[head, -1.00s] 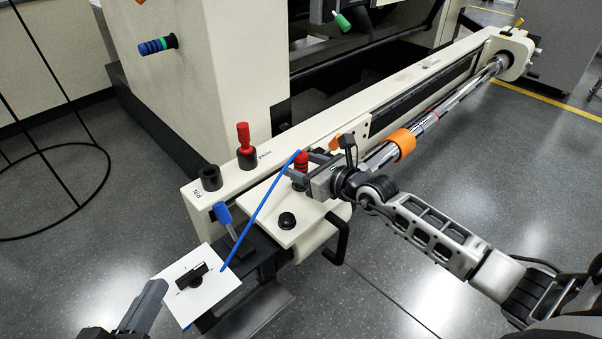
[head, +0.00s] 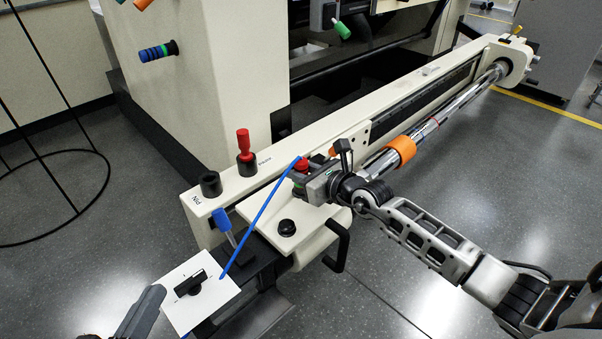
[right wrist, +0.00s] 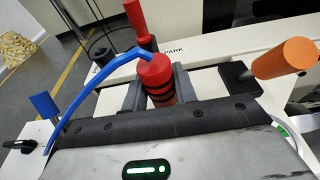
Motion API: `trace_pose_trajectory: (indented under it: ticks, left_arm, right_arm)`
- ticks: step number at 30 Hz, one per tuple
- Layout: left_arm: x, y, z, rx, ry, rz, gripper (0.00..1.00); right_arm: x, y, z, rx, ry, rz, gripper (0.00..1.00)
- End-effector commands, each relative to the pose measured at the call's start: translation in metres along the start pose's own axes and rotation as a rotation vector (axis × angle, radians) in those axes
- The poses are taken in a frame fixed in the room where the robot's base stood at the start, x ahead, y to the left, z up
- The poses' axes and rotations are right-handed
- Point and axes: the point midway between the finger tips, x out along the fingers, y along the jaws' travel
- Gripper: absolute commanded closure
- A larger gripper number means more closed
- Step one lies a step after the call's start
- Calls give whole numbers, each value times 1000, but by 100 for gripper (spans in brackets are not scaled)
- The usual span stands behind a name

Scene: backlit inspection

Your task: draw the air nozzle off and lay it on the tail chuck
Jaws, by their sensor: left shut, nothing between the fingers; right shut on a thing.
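The air nozzle (head: 301,163) is a red cylinder with dark rings and a blue hose (head: 258,218) at its top. It stands upright over the cream block at the near end of the long rail. My right gripper (head: 297,177) is shut on it. The right wrist view shows the nozzle (right wrist: 158,75) between the two grey fingers (right wrist: 158,90); its lower end is hidden. My left gripper (head: 158,291) is shut and empty at the bottom left, by the white panel. I cannot tell for sure which part is the tail chuck.
A white panel (head: 215,294) with a black knob is at the near left. A blue-handled lever (head: 222,220), a red-handled pin (head: 243,140) and an empty black socket (head: 210,184) stand nearby.

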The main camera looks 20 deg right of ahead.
Motion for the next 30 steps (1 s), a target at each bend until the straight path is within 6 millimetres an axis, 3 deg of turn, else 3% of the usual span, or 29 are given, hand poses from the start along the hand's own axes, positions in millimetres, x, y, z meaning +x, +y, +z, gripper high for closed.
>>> trace_pose_trajectory:
  ticks: [4, 5, 6, 7, 30]
  left_arm:
    - [0, 0, 0, 0, 0, 0, 100]
    - [0, 0, 0, 0, 0, 0, 100]
    - [0, 0, 0, 0, 1, 0, 100]
    - [0, 0, 0, 0, 1, 0, 100]
    - [-2, 6, -11, 0, -1, 0, 100]
  right_arm:
    - [0, 0, 0, 0, 1, 1, 98]
    - [0, 0, 0, 0, 0, 0, 80]
    - [0, 0, 0, 0, 0, 1, 92]
    - [0, 0, 0, 0, 0, 1, 95]
    - [-3, 0, 12, 0, -1, 0, 95]
